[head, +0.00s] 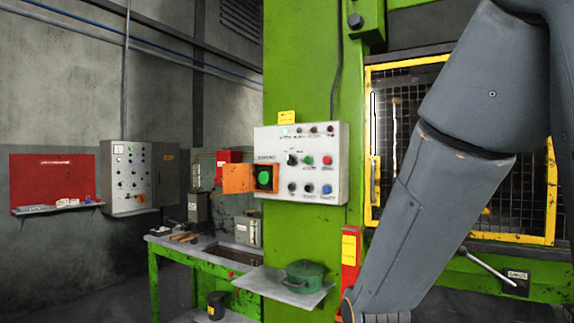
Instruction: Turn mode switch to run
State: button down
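A light grey control panel (335,140) is fixed to the green press column. A black selector knob (292,159) with a pointer sits in its upper row and looks like the mode switch. Its label and exact setting are too small to read. To its right are a green button (309,160) and a red button (327,160). Dark knobs and a blue button (327,188) sit below. My grey arm comes down on the right, its lower end at the bottom edge. My gripper is out of the picture, and nothing of mine touches the panel.
An orange box (237,179) with a large green button (264,178) juts from the panel's left. Below, a shelf (262,284) carries a green pot (305,276). A yellow-framed mesh guard (395,125) stands right. A green workbench (165,252) is left.

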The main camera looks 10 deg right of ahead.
aim_at(291, 160)
jog(key=k, duration=1.05)
jog(key=u, duration=0.3)
jog(key=i, duration=1.85)
jog(key=u, duration=0.1)
